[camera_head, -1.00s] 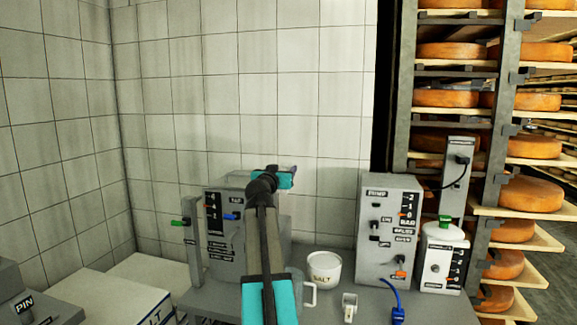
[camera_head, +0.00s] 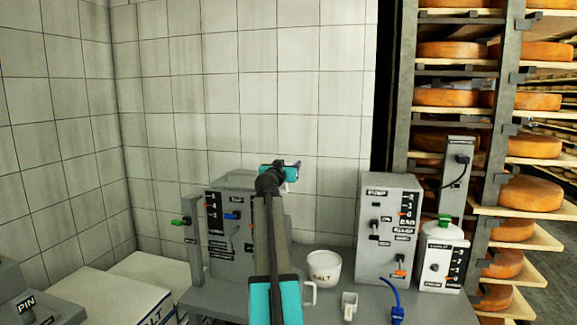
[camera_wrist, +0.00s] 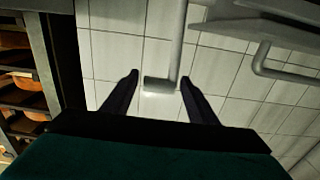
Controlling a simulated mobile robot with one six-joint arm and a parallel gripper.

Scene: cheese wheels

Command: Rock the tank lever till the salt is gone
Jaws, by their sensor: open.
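The grey tank box (camera_head: 231,190) stands on the bench at left centre in the head view, with a scale and a small blue marker (camera_head: 231,216) on its front. My arm covers its right part. My gripper (camera_wrist: 160,80) is open in the wrist view, its two dark fingers apart. A pale grey bar (camera_wrist: 178,40) with a wider end block (camera_wrist: 159,85) shows between the fingertips. I cannot tell whether they touch it or whether it is the tank lever. In the head view the fingers are hidden behind my wrist. The white salt tub (camera_head: 323,270) stands right of my arm.
A grey pump box (camera_head: 390,235) and a white canister (camera_head: 440,262) stand at the right. A green handle (camera_head: 180,222) sticks out left of the tank. Cheese racks (camera_head: 507,170) fill the right side. Tiled wall lies behind. A bent pipe (camera_wrist: 262,62) shows in the wrist view.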

